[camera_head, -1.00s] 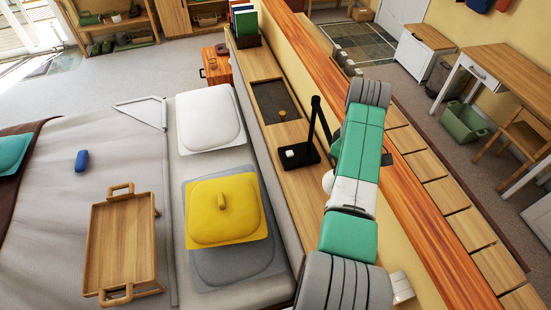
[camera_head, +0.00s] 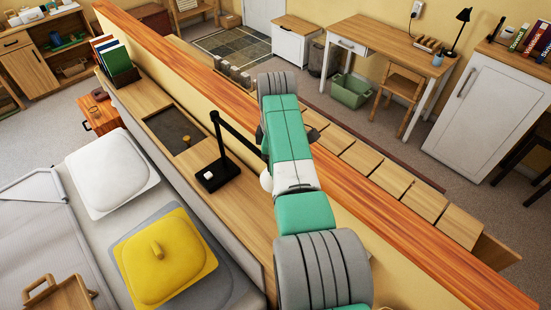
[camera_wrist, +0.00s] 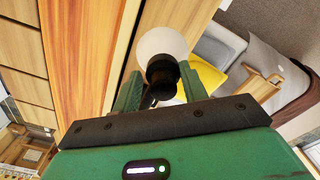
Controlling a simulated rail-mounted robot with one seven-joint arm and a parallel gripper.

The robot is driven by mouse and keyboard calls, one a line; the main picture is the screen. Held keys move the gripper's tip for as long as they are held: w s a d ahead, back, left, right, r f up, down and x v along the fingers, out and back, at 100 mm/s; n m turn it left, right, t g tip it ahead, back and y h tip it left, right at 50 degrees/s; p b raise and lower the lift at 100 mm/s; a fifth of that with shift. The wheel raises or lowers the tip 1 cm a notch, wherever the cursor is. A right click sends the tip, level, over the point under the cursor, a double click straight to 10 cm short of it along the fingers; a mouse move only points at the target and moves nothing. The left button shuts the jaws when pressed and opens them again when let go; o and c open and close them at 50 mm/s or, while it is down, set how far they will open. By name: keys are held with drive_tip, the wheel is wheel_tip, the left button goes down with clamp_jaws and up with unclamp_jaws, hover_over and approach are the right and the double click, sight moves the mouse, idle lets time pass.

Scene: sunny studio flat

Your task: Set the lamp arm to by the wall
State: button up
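The black desk lamp stands on a wooden ledge, its square base (camera_head: 217,175) left of my arm in the head view. Its post is upright and its thin black arm (camera_head: 240,136) slopes down to the right, towards the low wall. A round white bulb (camera_head: 266,181) hangs at its end, partly behind my arm. In the wrist view my gripper (camera_wrist: 160,82) is open, with green fingers on either side of the lamp's black socket (camera_wrist: 162,75). The white bulb (camera_wrist: 163,42) shows just beyond. Contact is unclear. My fingers are hidden in the head view.
The low wall's orange-brown wooden top (camera_head: 345,191) runs diagonally beneath my arm. A dark inset tray (camera_head: 172,131) and a file holder (camera_head: 122,75) share the ledge. A yellow cushion (camera_head: 165,262) and a white cushion (camera_head: 113,180) lie to the left.

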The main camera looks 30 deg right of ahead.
drive_tip(key=shift+d, duration=0.1)
wheel_tip(320, 180, up, 8)
drive_tip(key=shift+f+b, duration=0.1)
drive_tip(key=shift+b, duration=0.3)
idle(0.4)
drive_tip(key=w+a+r+m+t+h+p, duration=0.2)
drive_tip(key=w+a+r+m+t+p, duration=0.1)
drive_tip(key=w+a+r+t, duration=0.4)
drive_tip(key=a+r+m+t+p, duration=0.15)
drive_tip(key=a+r+t, duration=0.45)
drive_tip(key=r, duration=0.6)
drive_tip(key=s+a+r+m+t+y+p, duration=0.1)
drive_tip(key=s+a+r+m+t, duration=0.2)
drive_tip(key=s+a+r+t, duration=0.3)
drive_tip(key=s+a+r+m+t+y+p, duration=0.1)
drive_tip(key=s+a+r+m+t, duration=0.2)
drive_tip(key=s+r, duration=1.3)
drive_tip(key=s+a+t, duration=0.3)
drive_tip(key=s, duration=0.3)
drive_tip(key=shift+r+p, duration=0.2)
drive_tip(key=shift+p, duration=0.15)
